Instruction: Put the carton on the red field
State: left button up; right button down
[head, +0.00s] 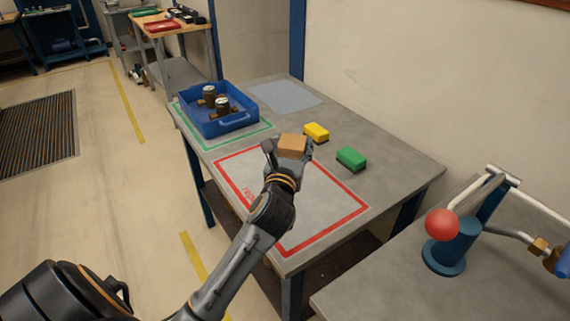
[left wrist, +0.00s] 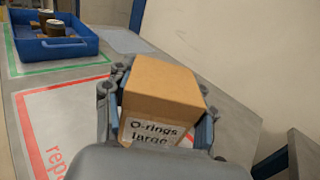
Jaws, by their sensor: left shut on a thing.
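The carton (head: 291,144) is a small brown box. In the left wrist view the carton (left wrist: 164,90) shows a white label reading "O-rings large". My left gripper (head: 287,150) is shut on it, with one finger on each side; the gripper also shows in the left wrist view (left wrist: 158,112). The red field (head: 345,215) is a red outlined rectangle on the grey table, with red lettering at its left side. In the head view the carton appears over the far part of the red field; its height above the table is hard to tell. My right gripper is not in view.
A blue bin (head: 232,128) with cans and other items stands in the green outlined field (head: 196,141). A yellow block (head: 316,132) and a green block (head: 351,158) lie right of the carton. A blue-grey patch (head: 285,97) is at the back. A red-balled fixture (head: 442,224) stands at right.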

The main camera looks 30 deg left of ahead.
pick_arm(q)
jog(key=w+a+f, duration=0.1)
jog(key=f, duration=0.2)
jog(key=w+a+f+b, duration=0.1)
jog(key=a+f, duration=0.1)
jog(key=f, duration=0.1)
jog(key=w+a+f+b, duration=0.1)
jog(key=f, duration=0.2)
jog(key=shift+w+a, duration=0.35)
jog(key=shift+w, duration=0.05)
jog(key=shift+f, duration=0.25)
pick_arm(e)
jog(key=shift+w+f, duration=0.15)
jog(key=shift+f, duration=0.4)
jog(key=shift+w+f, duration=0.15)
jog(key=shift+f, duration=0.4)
pick_arm(q)
jog(key=o, duration=1.2)
jog(key=shift+f, duration=0.15)
jog(key=shift+o, duration=0.2)
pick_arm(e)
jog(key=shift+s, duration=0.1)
